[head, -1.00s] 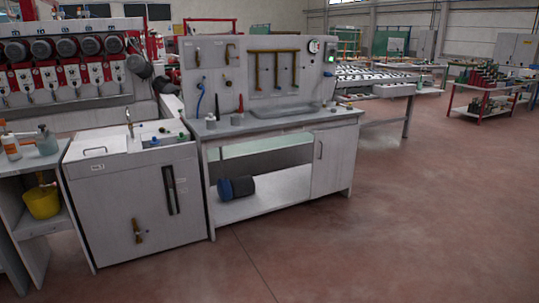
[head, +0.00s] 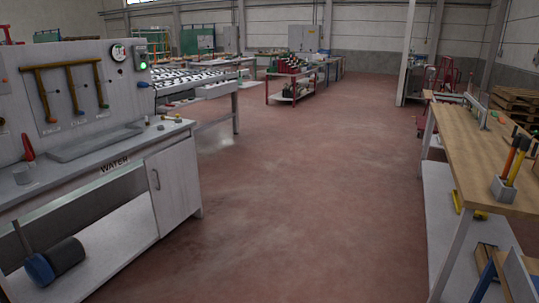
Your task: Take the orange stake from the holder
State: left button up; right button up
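A small grey holder (head: 503,189) stands on the wooden top of a workbench at the right of the head view. Two long thin stakes stand in it, leaning slightly to the right. The left one is the orange stake (head: 510,157); the other is a yellowish stake (head: 518,165) close beside it. Their lower ends are hidden inside the holder. Neither of my grippers shows in the view.
The wooden workbench (head: 464,146) runs along the right side. A red-framed cart (head: 290,87) stands farther back.

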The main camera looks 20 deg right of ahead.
aim_at(517, 139)
jog(key=i+l+z, duration=0.2)
jog(key=i+z, duration=1.35)
jog(key=i, duration=0.2)
jog(key=i+j+z, duration=0.2)
jog(key=i, duration=0.2)
jog(key=i+z, duration=0.25)
jog(key=i, duration=0.2)
jog(key=i+j+z, duration=0.2)
jog(key=i+j, duration=0.1)
jog(key=i, duration=0.05)
